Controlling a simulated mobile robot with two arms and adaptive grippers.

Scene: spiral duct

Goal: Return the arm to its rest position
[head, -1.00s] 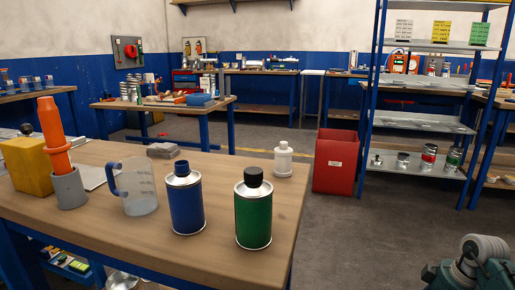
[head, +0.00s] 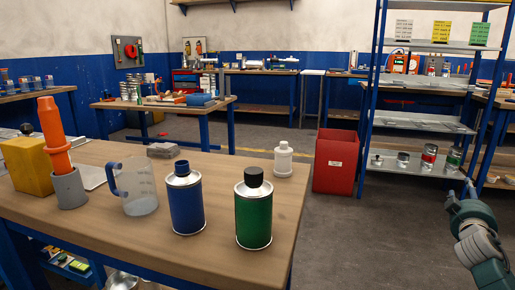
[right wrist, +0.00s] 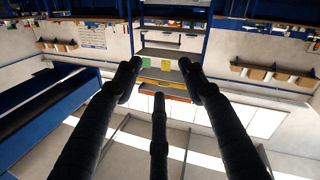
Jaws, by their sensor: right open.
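My right arm comes in at the lower right of the head view, beyond the table's right edge. My right gripper (head: 461,190) points up and away, in front of the lower part of the blue shelf rack (head: 369,130). In the right wrist view the dark fingers of my right gripper (right wrist: 158,75) are spread apart with nothing between them. Beyond them are shelves with green and yellow sheets. My left gripper is in neither view.
The wooden table (head: 230,168) holds a green can (head: 254,212), a blue can (head: 185,205), a clear jug (head: 140,195), a white bottle (head: 283,160), an orange cone-shaped piece (head: 52,130) and a yellow block (head: 33,166). A red bin (head: 335,163) stands behind. The floor (head: 370,235) between table and arm is clear.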

